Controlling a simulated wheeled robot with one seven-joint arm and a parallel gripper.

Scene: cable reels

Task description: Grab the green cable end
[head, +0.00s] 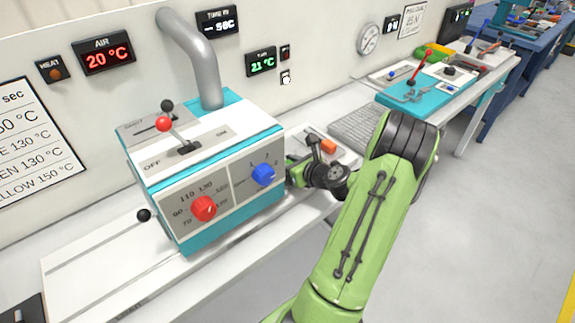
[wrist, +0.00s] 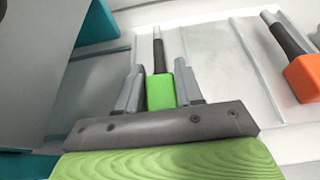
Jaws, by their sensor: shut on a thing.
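In the wrist view the green cable end (wrist: 160,92) is a green block with a dark sleeve and a metal tip pointing away. My gripper (wrist: 159,68) has its two grey fingers on either side of the block, shut on it. In the head view my green arm reaches to the right side of the machine, and my gripper (head: 306,168) is small and partly hidden by the wrist. I cannot make out the green cable end clearly there.
An orange cable end (wrist: 303,76) lies to the right on a pale tray; it also shows in the head view (head: 328,146). The white and teal machine (head: 215,165), with red and blue knobs, stands close left of my gripper. A grey ribbed pad (head: 362,128) lies behind my arm.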

